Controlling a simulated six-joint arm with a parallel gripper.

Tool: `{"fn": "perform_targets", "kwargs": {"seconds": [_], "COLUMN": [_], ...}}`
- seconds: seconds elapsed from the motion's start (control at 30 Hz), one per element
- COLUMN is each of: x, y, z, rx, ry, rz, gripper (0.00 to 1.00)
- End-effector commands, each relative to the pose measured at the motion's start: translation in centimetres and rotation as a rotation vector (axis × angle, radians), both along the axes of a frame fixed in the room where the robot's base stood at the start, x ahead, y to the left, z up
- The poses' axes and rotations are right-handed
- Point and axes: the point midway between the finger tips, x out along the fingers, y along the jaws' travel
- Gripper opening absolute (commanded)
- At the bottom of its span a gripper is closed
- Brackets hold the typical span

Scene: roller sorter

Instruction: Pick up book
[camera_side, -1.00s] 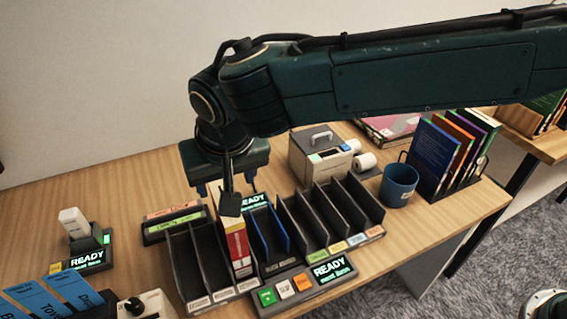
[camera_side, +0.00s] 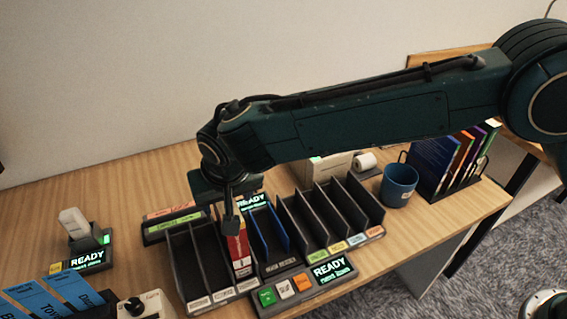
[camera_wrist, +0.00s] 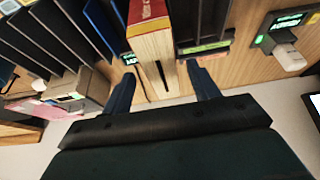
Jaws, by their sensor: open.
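The red and yellow book (camera_side: 239,248) stands upright in a slot of the dark sorter rack (camera_side: 197,301), between black dividers and left of a blue divider. In the wrist view the book (camera_wrist: 151,42) shows its cream page edges and red cover, lying between my two fingers. My gripper (camera_wrist: 164,88) is open, one finger on each side of the book with gaps, the left one near it. In the side view my gripper (camera_side: 232,215) is right over the book and hides its top.
Empty slots with black dividers (camera_side: 330,215) stand to the right. A blue mug (camera_side: 399,184) and a rack of coloured books (camera_side: 450,160) are at the back right. READY consoles (camera_side: 333,269) sit in front and at left (camera_side: 87,258). Blue folders (camera_side: 60,295) are at front left.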

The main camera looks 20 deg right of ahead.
Motion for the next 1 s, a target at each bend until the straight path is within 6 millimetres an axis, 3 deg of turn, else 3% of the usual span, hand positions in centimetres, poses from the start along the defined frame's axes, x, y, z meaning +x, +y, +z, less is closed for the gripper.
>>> {"fn": "perform_targets", "kwargs": {"seconds": [0.5, 1.0], "x": [1.9, 2.1], "y": [0.2, 0.2], "z": [-4.4, -4.7], "rx": [-0.001, 0.0], "ry": [0.001, 0.0], "rz": [0.0, 0.0], "gripper": [0.6, 0.6]}}
